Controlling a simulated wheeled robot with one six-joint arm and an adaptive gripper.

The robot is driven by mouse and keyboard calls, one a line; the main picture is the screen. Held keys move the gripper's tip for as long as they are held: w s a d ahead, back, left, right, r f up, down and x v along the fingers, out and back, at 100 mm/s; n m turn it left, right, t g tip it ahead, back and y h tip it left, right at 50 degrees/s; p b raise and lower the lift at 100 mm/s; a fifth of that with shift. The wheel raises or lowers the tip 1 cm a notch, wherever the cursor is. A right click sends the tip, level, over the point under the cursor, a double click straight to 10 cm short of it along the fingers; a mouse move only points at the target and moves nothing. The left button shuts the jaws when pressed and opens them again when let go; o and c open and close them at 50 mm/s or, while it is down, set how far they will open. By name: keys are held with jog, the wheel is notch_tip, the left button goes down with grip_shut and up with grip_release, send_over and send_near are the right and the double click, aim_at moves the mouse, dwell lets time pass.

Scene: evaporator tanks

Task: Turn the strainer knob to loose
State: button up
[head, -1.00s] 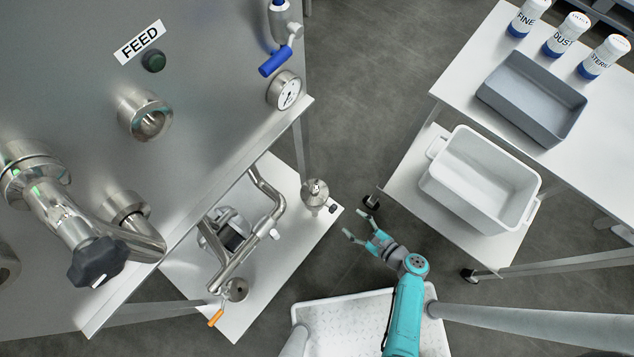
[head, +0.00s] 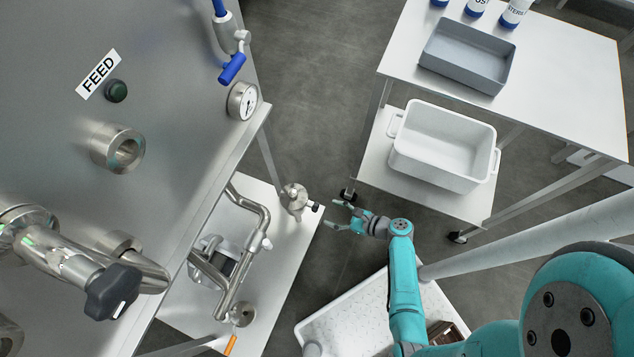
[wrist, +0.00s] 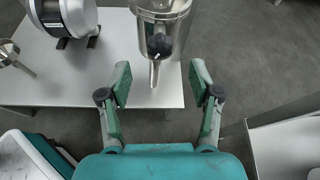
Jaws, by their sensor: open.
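A large black lobed knob (head: 112,292) with a white mark sits on the end of an angled steel pipe fitting (head: 60,255) at the lower left of the head view. A small steel vessel (head: 296,197) with a small dark knob (head: 316,207) stands at the right edge of the low white shelf. No label shows which knob is the strainer's. My gripper (head: 331,214) is open and empty, just right of the small vessel. In the wrist view, my gripper (wrist: 160,84) has its fingers spread below a steel vessel (wrist: 163,15) with a dark knob (wrist: 159,45) and spout.
The steel tank panel bears a FEED label (head: 98,74), a gauge (head: 242,101) and a blue-handled valve (head: 232,68). Steel piping (head: 245,285) lies over the low shelf. A white tub (head: 445,145) and a grey tray (head: 467,55) stand on a cart at right. Floor shows between.

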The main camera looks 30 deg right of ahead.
aim_at(318, 208)
jog(key=shift+x, duration=3.5)
jog(key=c, duration=1.1)
